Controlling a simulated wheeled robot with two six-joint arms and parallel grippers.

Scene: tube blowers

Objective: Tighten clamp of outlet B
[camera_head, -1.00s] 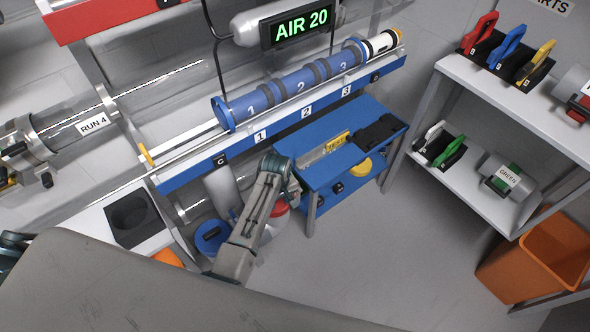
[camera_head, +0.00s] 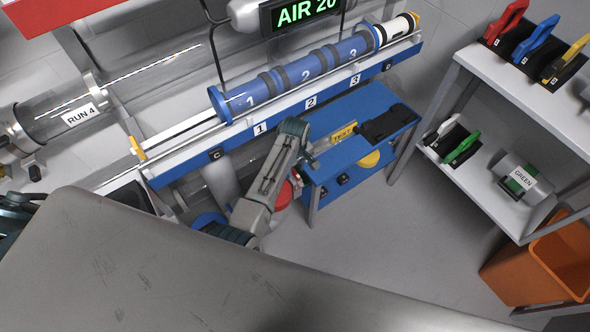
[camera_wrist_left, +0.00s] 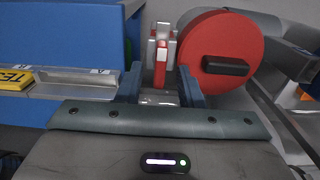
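My left gripper (camera_head: 303,158) is low at the left end of the blue bench, its fingertips mostly hidden in the head view. In the left wrist view the gripper (camera_wrist_left: 161,88) is open, with its two blue fingers apart. A silver clamp-like part with a red lever (camera_wrist_left: 160,62) shows ahead between the fingers; I cannot tell whether they touch it. A red disc with a black handle (camera_wrist_left: 220,55) is just right of it. The red part also shows beside my arm in the head view (camera_head: 284,195). My right gripper is not in view.
The blue bench (camera_head: 335,185) with a TEST strip (camera_head: 343,134) stands close to the gripper. Above is a rail with a blue numbered tube (camera_head: 290,80). At right are a shelf (camera_head: 492,190) with coloured-handled parts and an orange bin (camera_head: 545,265). The floor between is clear.

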